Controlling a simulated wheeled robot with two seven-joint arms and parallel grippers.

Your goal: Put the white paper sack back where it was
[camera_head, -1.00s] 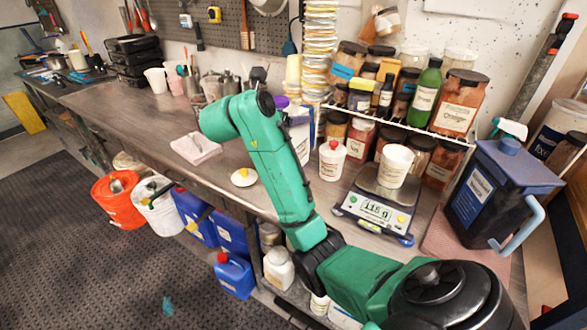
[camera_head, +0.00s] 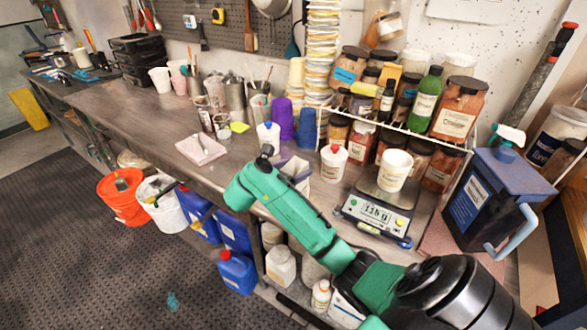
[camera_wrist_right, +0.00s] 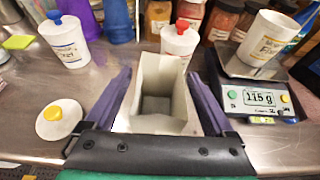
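The white paper sack (camera_wrist_right: 160,122) stands upright and open-topped between the purple fingers of my right gripper (camera_wrist_right: 160,80) in the right wrist view. The fingers lie along its left and right sides and look closed on it. In the head view the sack (camera_head: 297,167) shows partly behind my green right arm, over the bench near its front edge. The arm hides its lower part, so I cannot tell whether it touches the bench. My left gripper is not in view.
A red-capped white jar (camera_wrist_right: 179,41) stands just behind the sack. A scale (camera_wrist_right: 262,98) reading 115 g, with a white cup (camera_wrist_right: 266,38), is to the right. A blue-capped bottle (camera_wrist_right: 64,40) and a yellow-knobbed white disc (camera_wrist_right: 58,119) are left. Purple (camera_head: 283,118) and blue cups (camera_head: 307,127) stand behind.

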